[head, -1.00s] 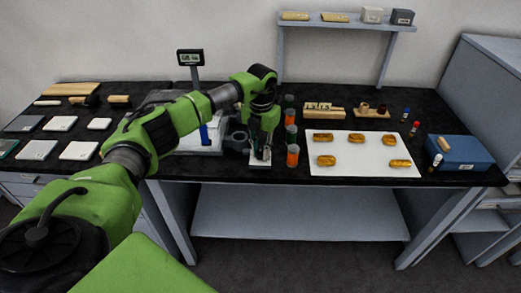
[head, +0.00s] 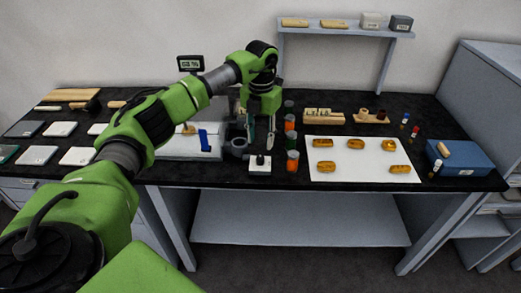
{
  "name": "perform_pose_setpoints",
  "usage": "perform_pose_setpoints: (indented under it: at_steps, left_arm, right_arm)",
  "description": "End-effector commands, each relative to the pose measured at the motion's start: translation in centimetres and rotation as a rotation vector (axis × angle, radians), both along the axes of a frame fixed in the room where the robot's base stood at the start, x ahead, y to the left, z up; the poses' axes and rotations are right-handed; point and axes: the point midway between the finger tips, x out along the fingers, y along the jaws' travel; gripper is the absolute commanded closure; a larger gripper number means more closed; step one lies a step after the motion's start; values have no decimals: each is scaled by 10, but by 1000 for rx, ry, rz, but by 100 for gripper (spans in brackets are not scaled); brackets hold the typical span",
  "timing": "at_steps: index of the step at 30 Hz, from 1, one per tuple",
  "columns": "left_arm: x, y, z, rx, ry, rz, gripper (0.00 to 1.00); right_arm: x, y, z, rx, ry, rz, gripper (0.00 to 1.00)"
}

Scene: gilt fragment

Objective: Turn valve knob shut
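A small white block (head: 260,170) stands near the table's front edge in the head view. A small black knob (head: 260,160) sits on top of it and looks like the valve knob; its exact turn is too small to read. My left gripper (head: 261,143) points down above and slightly behind the block. Its two fingers are apart with nothing visible between them, and they look clear of the knob. My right gripper is not in view.
Orange jars (head: 292,161) stand close to the right of the block. A dark round holder (head: 238,147) and a balance with a display (head: 190,63) are to the left. A white sheet (head: 345,173) with several golden pieces lies to the right.

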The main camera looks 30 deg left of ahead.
Motion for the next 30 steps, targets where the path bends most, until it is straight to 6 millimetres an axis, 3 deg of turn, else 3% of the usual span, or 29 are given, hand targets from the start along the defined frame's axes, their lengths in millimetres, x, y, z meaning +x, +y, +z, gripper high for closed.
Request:
perform_pose_setpoints:
  at_steps: [3, 10, 26, 30]
  left_arm:
    - [1, 0, 22, 0, -3, 0, 64]
    - [0, 0, 42, 0, -1, 1, 64]
    - [0, 0, 43, 0, 0, 0, 64]
    - [4, -16, 35, -34, -15, -26, 64]
  right_arm:
    - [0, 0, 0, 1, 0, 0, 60]
    - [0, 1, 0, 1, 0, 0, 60]
    - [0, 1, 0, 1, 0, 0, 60]
    - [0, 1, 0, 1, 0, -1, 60]
